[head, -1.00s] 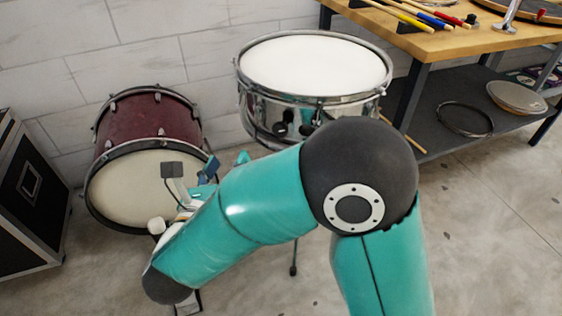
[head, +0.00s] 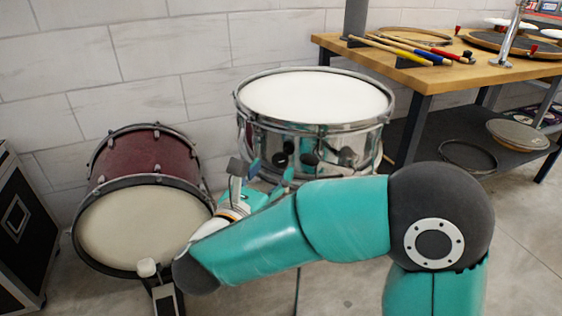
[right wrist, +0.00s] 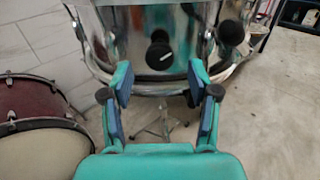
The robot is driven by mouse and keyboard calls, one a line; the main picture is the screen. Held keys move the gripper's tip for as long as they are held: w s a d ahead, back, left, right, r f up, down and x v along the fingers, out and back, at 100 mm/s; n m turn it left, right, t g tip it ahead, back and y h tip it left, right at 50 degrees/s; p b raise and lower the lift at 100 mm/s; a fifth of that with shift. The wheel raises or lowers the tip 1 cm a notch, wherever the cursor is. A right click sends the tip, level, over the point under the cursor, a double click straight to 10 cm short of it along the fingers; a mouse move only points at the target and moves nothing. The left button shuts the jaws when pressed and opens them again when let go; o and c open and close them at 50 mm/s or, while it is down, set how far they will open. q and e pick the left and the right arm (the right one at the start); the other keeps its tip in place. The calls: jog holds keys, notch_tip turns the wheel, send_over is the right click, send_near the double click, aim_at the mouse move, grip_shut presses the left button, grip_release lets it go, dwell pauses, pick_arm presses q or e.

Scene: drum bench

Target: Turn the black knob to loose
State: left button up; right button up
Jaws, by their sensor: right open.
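A chrome snare drum (head: 345,142) with a white head stands in the middle. A black knob (right wrist: 159,56) with a white mark sits on its shell in the right wrist view. It seems to be the dark knob (head: 280,160) in the head view. A second dark knob (right wrist: 231,32) is to its right. My right gripper (head: 262,176) is open and empty, just in front of the shell. In the right wrist view its fingers (right wrist: 159,82) are spread either side, a little below the marked knob, apart from it. My left gripper is in neither view.
A maroon bass drum (head: 140,160) with its pedal (head: 150,272) stands left on the floor. A black case (head: 20,230) is at the far left. A wooden bench (head: 450,72) with sticks stands at the right. A tiled wall (head: 150,50) is behind.

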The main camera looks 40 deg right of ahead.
aim_at(278, 162)
jog(key=shift+x, duration=2.6)
jog(key=c, duration=1.1)
jog(key=shift+c, duration=0.2)
jog(key=shift+n+b, duration=0.3)
jog(key=shift+b, duration=0.05)
